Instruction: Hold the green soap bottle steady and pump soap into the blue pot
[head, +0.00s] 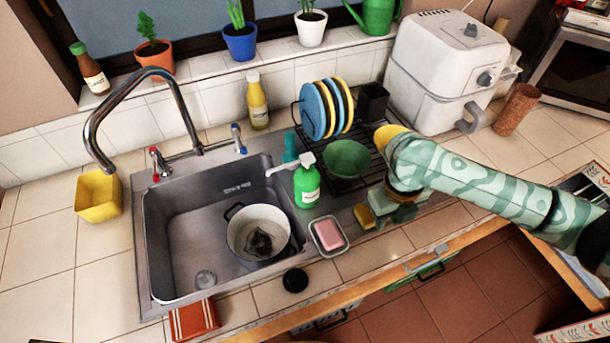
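The green soap bottle (307,187) stands upright on the counter at the sink's right edge, its white pump nozzle pointing left over the sink. The pot (243,219) sits in the sink, left of and below the bottle. Its inside is white, its outer side looks dark blue, and a dark patch shows at its bottom. My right gripper (391,208) points down over the counter to the right of the bottle, apart from it, beside a yellow sponge (364,216). Its finger gap is not clear. My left gripper is not in view.
A pink soap in a dish (328,236) and a black round lid (295,280) lie near the counter's front. A green bowl (346,158) and plates (313,112) stand in the rack behind. The faucet (150,75) arches over the sink's left. A teal bottle stands behind the soap bottle.

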